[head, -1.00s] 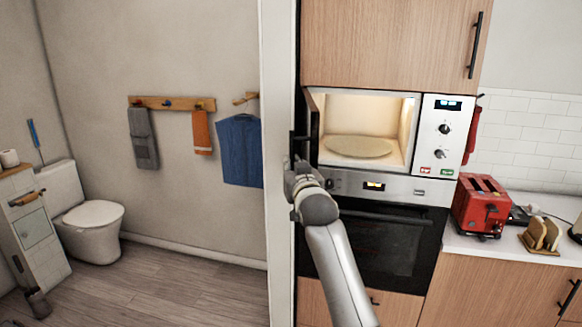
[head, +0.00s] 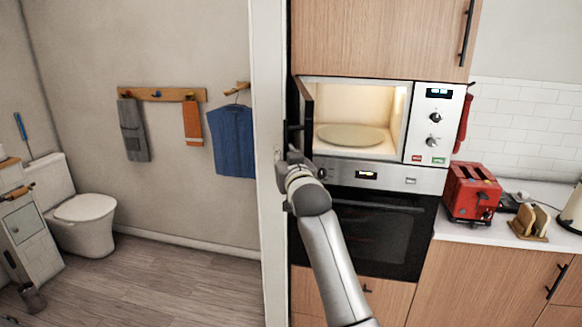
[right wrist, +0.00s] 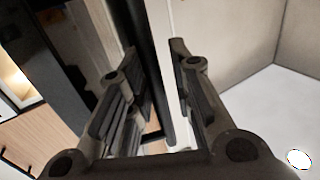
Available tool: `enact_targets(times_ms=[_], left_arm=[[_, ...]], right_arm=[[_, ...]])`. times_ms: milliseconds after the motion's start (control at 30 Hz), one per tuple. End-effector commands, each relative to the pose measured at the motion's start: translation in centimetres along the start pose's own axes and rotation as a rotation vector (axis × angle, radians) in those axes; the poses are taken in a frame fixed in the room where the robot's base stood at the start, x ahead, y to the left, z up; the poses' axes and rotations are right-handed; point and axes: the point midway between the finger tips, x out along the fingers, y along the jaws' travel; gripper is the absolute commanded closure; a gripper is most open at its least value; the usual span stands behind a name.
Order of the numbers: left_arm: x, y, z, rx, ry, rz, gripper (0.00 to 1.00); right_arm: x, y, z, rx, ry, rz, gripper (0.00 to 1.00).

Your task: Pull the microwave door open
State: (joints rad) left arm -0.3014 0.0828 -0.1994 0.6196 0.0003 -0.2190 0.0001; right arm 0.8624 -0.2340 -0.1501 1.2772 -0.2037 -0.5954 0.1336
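The microwave (head: 357,120) is built into the wooden cabinet; its lit interior and round plate (head: 350,135) are in plain sight. Its dark door (head: 307,103) stands swung out at the left, nearly edge-on in the head view. My right gripper (head: 287,160) is at the door's outer side, by the dark handle (head: 291,133). In the right wrist view the fingers of the right gripper (right wrist: 153,52) are apart, with a dark upright bar between or behind them. I cannot tell whether they touch it. My left gripper is out of view.
A white door frame (head: 269,220) stands close to the left of my right gripper. Below the microwave is a dark oven (head: 375,235). A red toaster (head: 472,190) stands on the counter at right. Open floor (head: 165,280) lies left, before the toilet (head: 85,222).

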Motion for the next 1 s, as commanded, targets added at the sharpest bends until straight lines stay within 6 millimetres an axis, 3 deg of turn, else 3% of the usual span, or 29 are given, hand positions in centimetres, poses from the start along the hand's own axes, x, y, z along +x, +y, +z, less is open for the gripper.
enact_targets(times_ms=[700, 1000], left_arm=[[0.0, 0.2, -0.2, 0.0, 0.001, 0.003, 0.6], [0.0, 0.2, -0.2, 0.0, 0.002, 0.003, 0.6]], right_arm=[[-9.7, 0.1, 0.0, -0.001, 0.002, 0.001, 0.79], [-11.2, 0.1, 0.0, -0.001, 0.002, 0.001, 0.79]])
